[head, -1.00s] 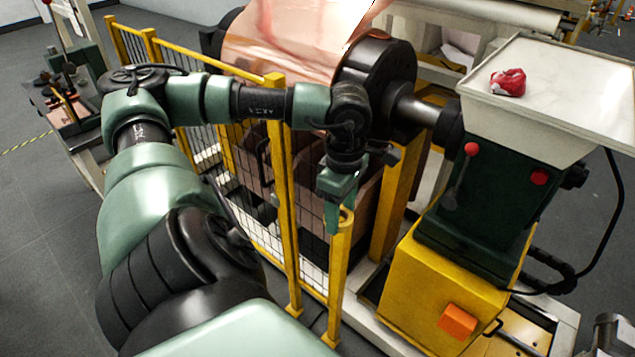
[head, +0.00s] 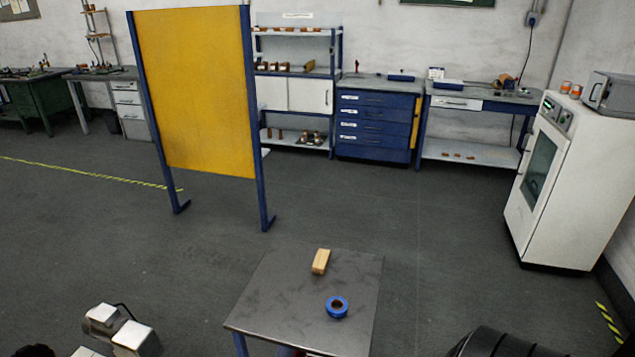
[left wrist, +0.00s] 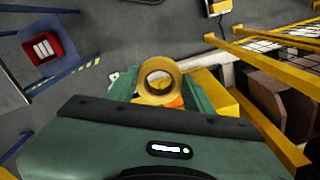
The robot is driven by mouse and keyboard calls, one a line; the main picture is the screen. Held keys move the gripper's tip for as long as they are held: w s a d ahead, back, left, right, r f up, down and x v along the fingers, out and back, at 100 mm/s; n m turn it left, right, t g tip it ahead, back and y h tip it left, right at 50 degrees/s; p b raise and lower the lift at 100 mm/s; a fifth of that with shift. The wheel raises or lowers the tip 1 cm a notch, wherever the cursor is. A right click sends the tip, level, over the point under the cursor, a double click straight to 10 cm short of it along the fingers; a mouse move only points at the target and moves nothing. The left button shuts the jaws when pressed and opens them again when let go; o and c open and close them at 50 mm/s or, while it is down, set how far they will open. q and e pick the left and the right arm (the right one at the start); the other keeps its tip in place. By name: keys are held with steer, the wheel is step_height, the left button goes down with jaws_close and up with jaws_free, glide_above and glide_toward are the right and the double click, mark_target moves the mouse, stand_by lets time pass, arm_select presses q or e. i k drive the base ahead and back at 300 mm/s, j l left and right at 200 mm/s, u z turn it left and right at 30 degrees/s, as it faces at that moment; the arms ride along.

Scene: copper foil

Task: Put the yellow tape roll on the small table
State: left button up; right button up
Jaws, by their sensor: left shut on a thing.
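The yellow tape roll (left wrist: 158,97) is between the green fingers of my left gripper (left wrist: 160,88) in the left wrist view. The gripper is shut on it, above the floor. Neither gripper shows in the head view now. A small metal-topped table (head: 275,292) stands at the bottom middle of the head view. On it lie a blue tape roll (head: 337,307) near its right side and a light wooden block (head: 321,261) near its far edge. The yellow roll is not in the head view.
A yellow panel on blue legs (head: 195,95) stands beyond the table. A white cabinet (head: 565,185) stands at the right. Blue drawers (head: 375,122) line the back wall. Yellow fence rails (left wrist: 265,50) are close at the right of the left wrist view. The table's left part is bare.

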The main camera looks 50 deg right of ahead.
mark_target(278, 296)
steer(key=i+l+z, duration=0.1)
steer(key=z, duration=0.35)
steer(key=i+l+z, duration=0.1)
steer(key=z, duration=0.35)
steer(key=i+l+z, duration=0.1)
steer(key=z, duration=0.35)
steer(key=i+z, duration=0.15)
steer(key=z, duration=0.3)
steer(key=i+j, duration=0.1)
steer(key=i, duration=0.35)
